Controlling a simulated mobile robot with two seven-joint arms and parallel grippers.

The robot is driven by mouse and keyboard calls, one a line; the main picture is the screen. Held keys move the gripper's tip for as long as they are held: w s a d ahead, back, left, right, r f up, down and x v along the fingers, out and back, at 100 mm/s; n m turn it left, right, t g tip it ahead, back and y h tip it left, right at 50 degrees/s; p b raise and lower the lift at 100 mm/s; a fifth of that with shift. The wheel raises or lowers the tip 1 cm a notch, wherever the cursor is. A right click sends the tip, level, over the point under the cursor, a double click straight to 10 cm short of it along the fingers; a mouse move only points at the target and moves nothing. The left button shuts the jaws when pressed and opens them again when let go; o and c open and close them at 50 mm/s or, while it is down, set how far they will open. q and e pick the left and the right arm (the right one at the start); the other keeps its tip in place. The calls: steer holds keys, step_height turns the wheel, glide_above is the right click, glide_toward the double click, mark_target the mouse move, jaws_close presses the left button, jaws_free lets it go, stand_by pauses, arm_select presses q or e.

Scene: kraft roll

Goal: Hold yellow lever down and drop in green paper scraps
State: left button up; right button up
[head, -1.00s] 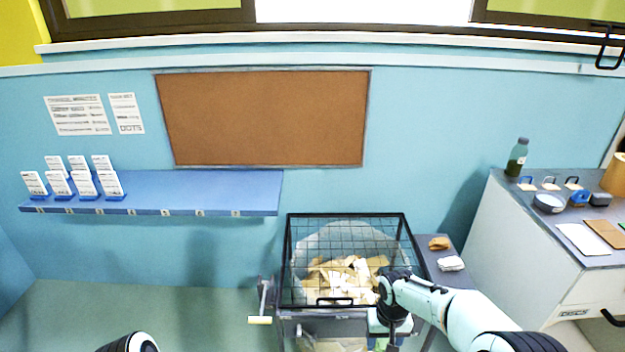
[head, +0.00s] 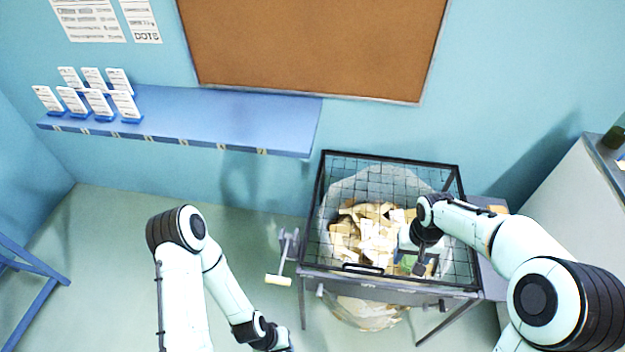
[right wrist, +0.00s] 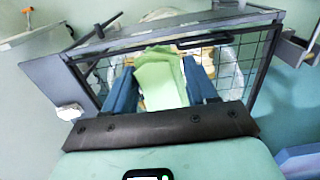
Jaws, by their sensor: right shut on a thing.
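The bin (head: 390,284) is a grey frame topped by a black wire-mesh lid (head: 385,180), which looks shut. The lever (head: 279,280) has a pale yellow grip and sits at the bin's left side. My right gripper (head: 410,264) is over the front right part of the lid. It is shut on green paper scraps (right wrist: 160,78), seen between its blue fingers in the right wrist view; in the head view only a bit of green shows. My left gripper (head: 282,345) is low, below the lever and apart from it; its fingers are mostly cut off by the frame.
Tan paper scraps (head: 365,235) lie in a clear bag under the mesh. A black handle (head: 362,269) is on the lid's front. A blue shelf (head: 230,120) with white cards is on the wall. A grey-topped cabinet (head: 570,190) stands at right.

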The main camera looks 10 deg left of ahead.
steer(key=shift+s, duration=0.2)
steer(key=shift+w, duration=0.15)
steer(key=s+d+f, duration=0.6)
steer(key=s+f, duration=0.1)
steer(key=f, duration=0.1)
steer(key=shift+s+d, duration=0.2)
steer(key=shift+s, duration=0.15)
